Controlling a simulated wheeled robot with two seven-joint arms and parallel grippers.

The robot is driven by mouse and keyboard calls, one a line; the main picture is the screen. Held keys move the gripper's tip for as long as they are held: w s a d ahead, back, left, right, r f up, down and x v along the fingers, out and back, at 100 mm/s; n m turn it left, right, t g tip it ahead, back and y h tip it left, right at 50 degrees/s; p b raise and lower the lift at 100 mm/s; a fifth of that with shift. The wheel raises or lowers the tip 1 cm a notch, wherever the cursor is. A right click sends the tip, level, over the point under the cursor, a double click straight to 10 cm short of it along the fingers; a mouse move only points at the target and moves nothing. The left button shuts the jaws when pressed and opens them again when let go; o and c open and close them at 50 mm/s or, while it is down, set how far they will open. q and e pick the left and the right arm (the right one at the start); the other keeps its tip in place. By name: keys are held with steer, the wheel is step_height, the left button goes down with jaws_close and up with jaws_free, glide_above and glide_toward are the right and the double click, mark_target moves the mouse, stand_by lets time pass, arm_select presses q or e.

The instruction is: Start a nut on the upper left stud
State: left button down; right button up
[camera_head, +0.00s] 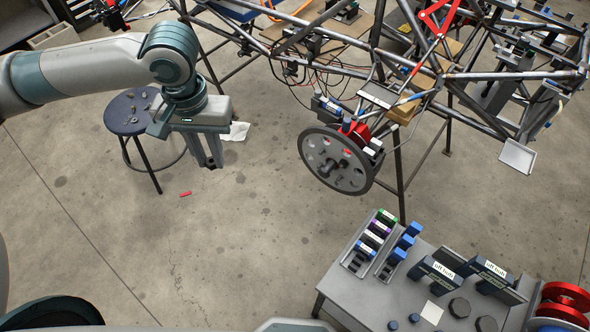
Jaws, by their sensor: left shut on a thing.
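My left gripper (213,164) hangs fingers down over open floor, left of the wheel hub. Its fingers are close together on a small dark thing, likely a nut, mostly hidden between the tips. The hub is a grey disc (315,146) with holes, mounted on the tube chassis (330,57). Several short studs (343,172) stick out around its centre; they are too small to tell the upper left one clearly or whether any carries a nut. The gripper is well apart from the disc. My right gripper is not in view.
A round dark stool (131,113) with small metal parts stands behind the left arm. A grey cart (352,290) at lower right holds racks of coloured pieces (376,235), labelled blocks (443,270) and red discs (567,294). A red piece (186,194) lies on the floor. Floor between gripper and disc is clear.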

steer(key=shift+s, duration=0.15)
